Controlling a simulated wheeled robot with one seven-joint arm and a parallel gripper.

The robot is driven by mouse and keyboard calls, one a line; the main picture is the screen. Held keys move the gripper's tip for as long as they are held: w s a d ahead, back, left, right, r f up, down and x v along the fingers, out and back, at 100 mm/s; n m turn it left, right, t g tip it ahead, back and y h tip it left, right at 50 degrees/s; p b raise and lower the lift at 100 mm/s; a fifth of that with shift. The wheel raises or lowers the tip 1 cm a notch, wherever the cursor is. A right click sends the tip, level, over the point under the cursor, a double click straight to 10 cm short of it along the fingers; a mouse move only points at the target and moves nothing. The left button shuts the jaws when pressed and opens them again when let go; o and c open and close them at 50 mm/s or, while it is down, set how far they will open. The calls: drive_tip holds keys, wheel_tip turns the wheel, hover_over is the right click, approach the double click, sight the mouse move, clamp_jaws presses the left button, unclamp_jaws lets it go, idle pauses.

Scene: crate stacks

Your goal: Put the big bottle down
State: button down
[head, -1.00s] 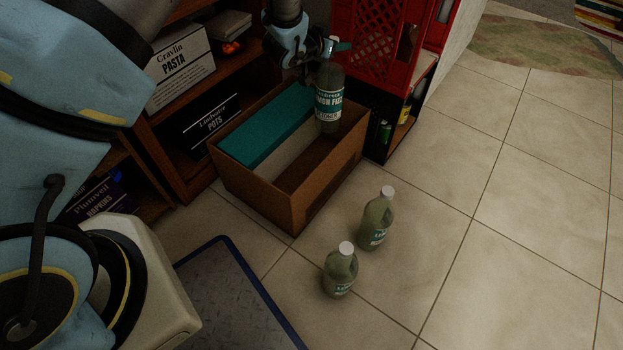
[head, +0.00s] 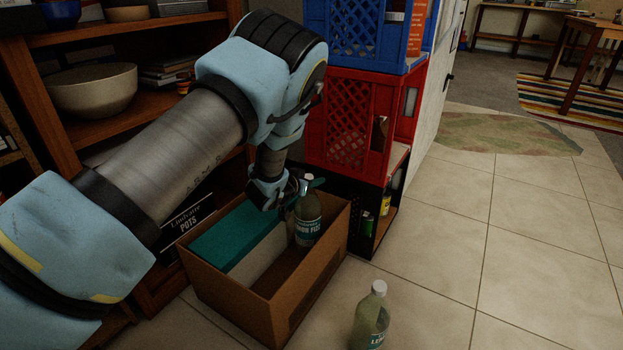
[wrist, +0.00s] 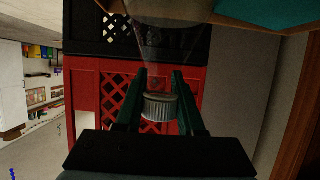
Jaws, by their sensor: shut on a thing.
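My gripper (head: 302,186) is shut on the neck of the big bottle (head: 308,222), a greenish bottle with a teal and white label. The bottle hangs upright inside the right part of the open cardboard box (head: 232,299). I cannot tell whether its base touches the box floor. In the wrist view, my gripper's dark green fingers (wrist: 158,92) close on either side of the ribbed cap of the bottle (wrist: 158,107). The bottle's body is mostly unclear there. Another similar bottle (head: 370,318) stands on the tiled floor in front of the box.
A teal-topped white carton (head: 234,234) fills the box's left part. Stacked crates, blue (head: 352,35) above red (head: 343,125) above black, stand close behind the box. A wooden shelf (head: 120,30) is at left. Tiled floor (head: 440,240) at right is clear.

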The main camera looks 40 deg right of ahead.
drive_tip(key=shift+f+b, duration=0.8)
drive_tip(key=shift+f, duration=1.4)
drive_tip(key=c, duration=0.8)
unclamp_jaws()
drive_tip(key=shift+f, duration=0.25)
drive_tip(key=shift+c, duration=0.2)
drive_tip(key=o, duration=0.3)
drive_tip(key=shift+r, duration=0.1)
drive_tip(key=p+v, duration=0.3)
drive_tip(key=v, duration=0.9)
drive_tip(key=shift+p, duration=0.4)
